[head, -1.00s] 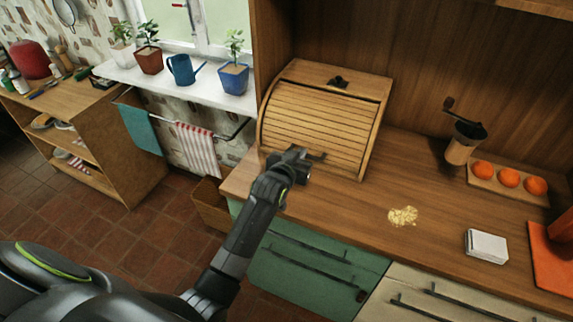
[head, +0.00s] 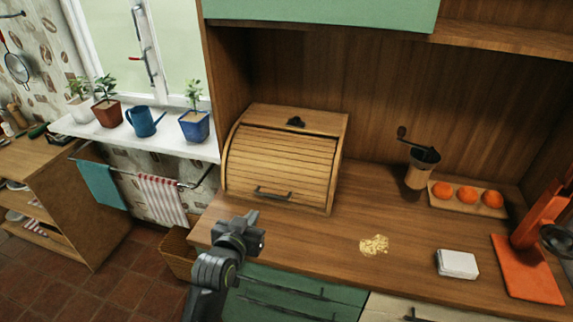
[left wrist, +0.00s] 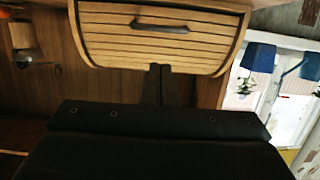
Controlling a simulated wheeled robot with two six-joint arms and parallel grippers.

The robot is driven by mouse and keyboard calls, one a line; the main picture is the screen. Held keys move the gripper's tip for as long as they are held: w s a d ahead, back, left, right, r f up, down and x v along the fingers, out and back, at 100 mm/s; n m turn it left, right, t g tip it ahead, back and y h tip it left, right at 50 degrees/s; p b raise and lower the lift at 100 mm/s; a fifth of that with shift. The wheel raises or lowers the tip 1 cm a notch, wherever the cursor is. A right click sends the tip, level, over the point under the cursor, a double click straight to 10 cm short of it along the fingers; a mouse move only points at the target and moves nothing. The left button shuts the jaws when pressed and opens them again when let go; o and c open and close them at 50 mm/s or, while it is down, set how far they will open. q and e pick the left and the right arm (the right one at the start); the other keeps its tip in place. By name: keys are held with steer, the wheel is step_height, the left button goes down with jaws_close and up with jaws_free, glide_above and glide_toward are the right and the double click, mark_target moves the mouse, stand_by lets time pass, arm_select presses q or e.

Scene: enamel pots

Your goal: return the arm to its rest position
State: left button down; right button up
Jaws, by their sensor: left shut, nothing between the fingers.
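My left gripper (head: 254,225) is shut and empty, in the air in front of the counter's left front edge. Its arm comes up from the bottom of the head view. The wooden bread box (head: 277,165) stands behind it on the counter, with its slatted roll door down. The dark door handle (head: 272,194) is apart from my fingers. In the left wrist view the bread box (left wrist: 160,40) fills the top middle, and the narrow shut fingers (left wrist: 160,83) point toward it. My right gripper does not show.
A windowsill (head: 150,137) with pots is at left. Open floor lies lower left.

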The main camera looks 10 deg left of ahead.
arm_select(q)
steer(key=s+a+f+g+y, duration=0.1)
steer(key=s+a+f+g, duration=0.25)
steer(key=s, duration=0.65)
steer(key=s+a+f+n+g+y, duration=0.1)
steer(key=s+a+f+g, duration=0.25)
steer(key=s, duration=0.75)
steer(key=s+a+f+g, duration=0.2)
steer(key=s+f+g, duration=0.15)
steer(key=s, duration=0.65)
step_height(320, 180, down, 25)
steer(key=s+a+g, duration=0.2)
steer(key=s+d+f+g, duration=0.1)
steer(key=s+f, duration=1.3)
steer(key=shift+s+d+f, duration=0.15)
steer(key=shift+d+f, duration=0.15)
steer(key=shift+f, duration=0.05)
